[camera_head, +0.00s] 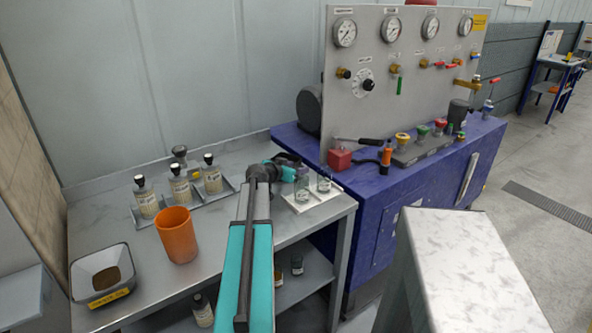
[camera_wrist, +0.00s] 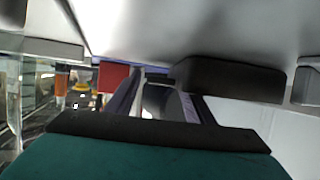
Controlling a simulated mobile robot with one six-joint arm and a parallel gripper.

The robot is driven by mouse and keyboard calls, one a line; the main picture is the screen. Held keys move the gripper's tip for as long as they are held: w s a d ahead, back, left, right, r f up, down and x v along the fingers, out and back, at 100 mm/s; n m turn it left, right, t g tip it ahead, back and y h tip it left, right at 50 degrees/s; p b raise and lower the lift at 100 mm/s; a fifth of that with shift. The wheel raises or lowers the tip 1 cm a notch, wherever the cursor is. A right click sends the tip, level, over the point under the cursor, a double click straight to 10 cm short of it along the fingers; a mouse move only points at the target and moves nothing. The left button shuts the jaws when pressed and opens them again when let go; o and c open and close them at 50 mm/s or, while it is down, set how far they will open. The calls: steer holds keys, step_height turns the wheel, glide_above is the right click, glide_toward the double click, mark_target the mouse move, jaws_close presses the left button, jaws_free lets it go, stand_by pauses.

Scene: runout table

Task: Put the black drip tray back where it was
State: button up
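I cannot pick out the black drip tray with certainty. A low dark slab (camera_head: 422,151) with several small coloured fittings on it lies on the blue bench. A dark-rimmed square pan (camera_head: 101,274) with a pale inside, a brown patch and a yellow label stands at the front left of the grey table. My gripper (camera_head: 296,174) is low at the table's right end, beside glass vessels on a white tray (camera_head: 300,206). The wrist view shows dark pads and a teal part of my gripper close up; whether anything is between the fingers is unclear.
An orange cup (camera_head: 177,235) and several labelled bottles on a grey tray (camera_head: 187,208) stand on the table. A red block (camera_head: 339,160) sits at the blue bench's near edge; it also shows in the wrist view (camera_wrist: 113,77). A gauge panel (camera_head: 408,80) rises behind.

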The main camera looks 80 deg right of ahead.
steer(key=shift+r, duration=0.15)
steer(key=b+v, duration=0.1)
steer(key=v, duration=0.9)
steer(key=shift+a+b, duration=0.15)
steer(key=shift+b, duration=0.15)
steer(key=shift+v, duration=0.9)
